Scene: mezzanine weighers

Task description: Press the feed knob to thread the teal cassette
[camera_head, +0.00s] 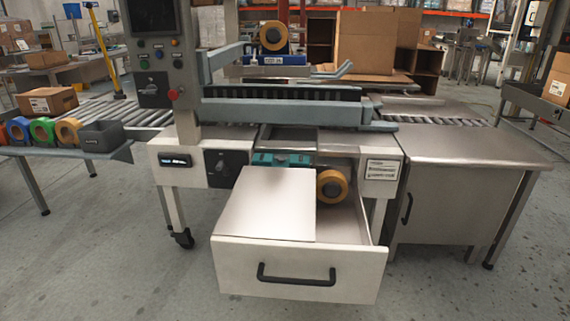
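A teal cassette (284,159) sits at the back of the open drawer, inside the machine's front opening, largely hidden by the drawer's flat metal top. An orange-brown tape roll (332,187) stands upright at its right. A black square plate with a rotary knob (221,167) is on the machine's front panel, left of the opening. Another black rotary knob (153,90) is on the control column at the upper left. I cannot tell which is the feed knob. Neither of my grippers is in view.
The drawer (298,267) juts forward from the machine with a black handle. A metal cabinet (460,190) stands to the right. On the left bench are coloured tape rolls (42,131) and a grey bin (101,136). The floor in front is clear.

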